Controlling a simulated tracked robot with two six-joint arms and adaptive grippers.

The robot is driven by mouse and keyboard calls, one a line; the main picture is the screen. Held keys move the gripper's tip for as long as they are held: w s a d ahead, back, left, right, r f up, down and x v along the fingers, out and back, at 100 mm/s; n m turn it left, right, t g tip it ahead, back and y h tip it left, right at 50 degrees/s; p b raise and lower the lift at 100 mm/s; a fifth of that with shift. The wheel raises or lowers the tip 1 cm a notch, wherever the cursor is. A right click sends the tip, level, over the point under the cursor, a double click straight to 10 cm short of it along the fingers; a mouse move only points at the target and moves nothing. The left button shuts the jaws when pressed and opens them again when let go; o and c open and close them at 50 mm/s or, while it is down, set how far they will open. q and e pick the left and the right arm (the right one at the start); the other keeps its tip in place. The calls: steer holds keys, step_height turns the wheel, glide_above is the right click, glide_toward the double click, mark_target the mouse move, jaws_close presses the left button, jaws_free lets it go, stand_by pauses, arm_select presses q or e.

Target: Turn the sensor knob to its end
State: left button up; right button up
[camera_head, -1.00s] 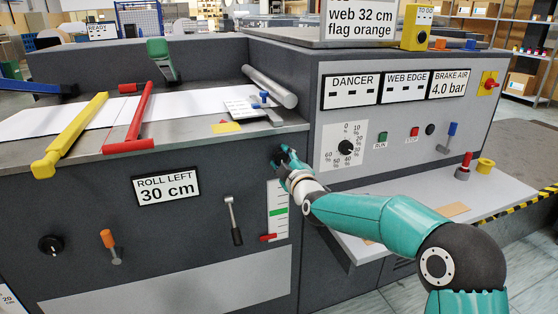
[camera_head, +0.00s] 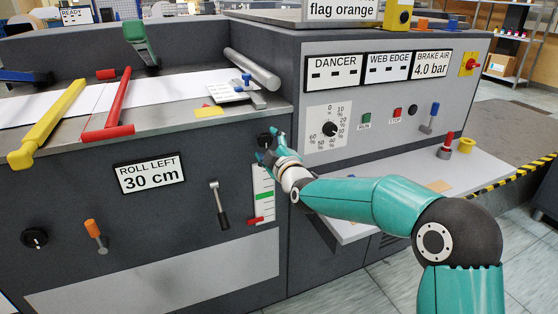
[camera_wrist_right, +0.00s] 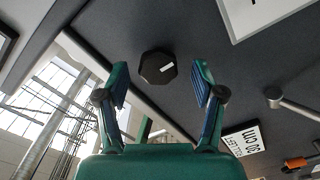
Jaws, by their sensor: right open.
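A black knob (camera_wrist_right: 158,67) with a white pointer mark sits on the dark panel in the right wrist view, with no label readable on it. I take it to be the sensor knob. In the head view the knob (camera_head: 264,139) is partly hidden behind my right gripper (camera_head: 263,151), at the upper right of the front panel. In the right wrist view my right gripper (camera_wrist_right: 161,77) is open, a finger on either side of the knob, with visible gaps and nothing held. Whether the fingertips reach its depth is unclear. My left gripper is not in view.
Below my gripper is a vertical scale (camera_head: 263,190) with a red pointer. A lever (camera_head: 219,205), an orange-tipped lever (camera_head: 95,235) and another black knob (camera_head: 34,238) are on the same panel. A percent dial (camera_head: 330,128) and a side shelf (camera_head: 390,190) lie right.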

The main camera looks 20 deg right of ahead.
steer(key=s, duration=1)
steer(key=shift+d, duration=0.15)
